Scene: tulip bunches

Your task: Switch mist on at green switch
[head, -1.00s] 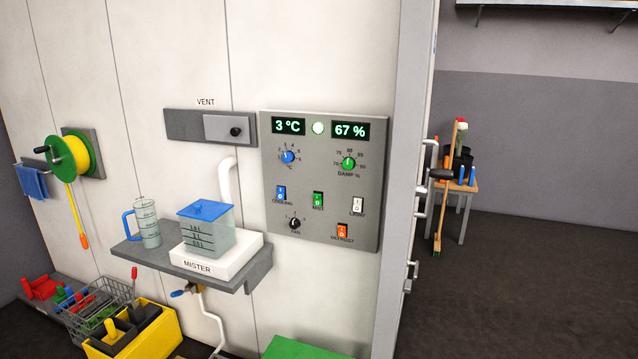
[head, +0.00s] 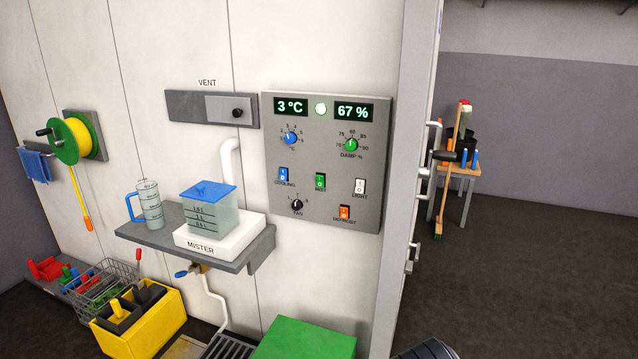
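The green switch (head: 320,181), labelled MIST, is a small rocker in the middle row of the grey control panel (head: 374,213) on the white wall. It sits between the blue cooling switch (head: 284,174) and the white light switch (head: 360,186). Its rocker position is too small to tell. A green damp knob (head: 352,145) is above it to the right, and an orange defrost switch (head: 345,212) is below it to the right. The panel displays read 3 °C and 67 %. My gripper is not in view; a dark rounded part shows at the bottom edge, probably my arm.
A shelf (head: 255,252) with the white mister (head: 205,240) and a jug (head: 150,212) juts out left of the panel. A green box (head: 305,340) stands on the floor below. A door edge with handles is right of the panel. Dark floor lies open at right.

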